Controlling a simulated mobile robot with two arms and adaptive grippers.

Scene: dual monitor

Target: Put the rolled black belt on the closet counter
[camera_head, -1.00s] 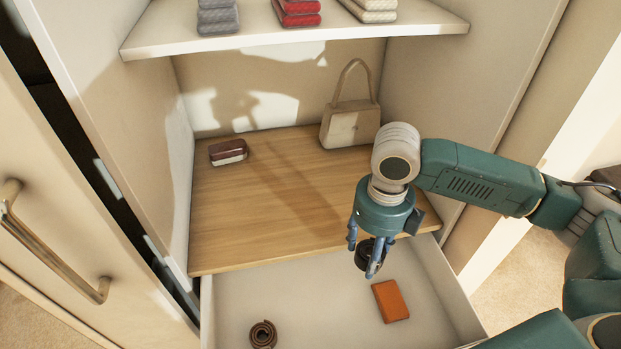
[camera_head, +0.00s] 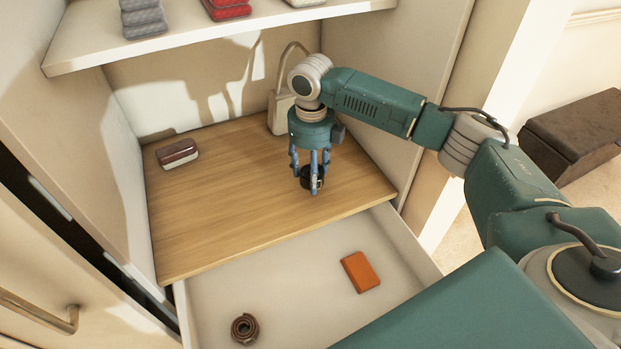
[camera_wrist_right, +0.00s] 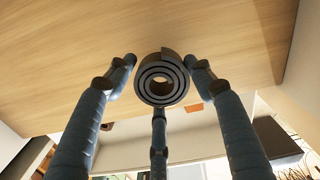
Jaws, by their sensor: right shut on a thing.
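The rolled black belt (camera_head: 309,181) is held between the fingers of my right gripper (camera_head: 312,178) over the wooden closet counter (camera_head: 235,205). In the right wrist view the belt (camera_wrist_right: 161,79) shows as a dark spiral between the three fingers of my right gripper (camera_wrist_right: 161,85), with the counter (camera_wrist_right: 60,75) behind it. The belt appears to be above the front right part of the counter; I cannot tell how large the gap is. My left gripper is not in view.
A brown and white case (camera_head: 177,153) lies at the counter's back left. A beige handbag (camera_head: 279,115) stands at the back, partly hidden by my arm. Below, an open drawer (camera_head: 300,290) holds a brown rolled belt (camera_head: 244,328) and an orange wallet (camera_head: 360,271). The counter's middle is clear.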

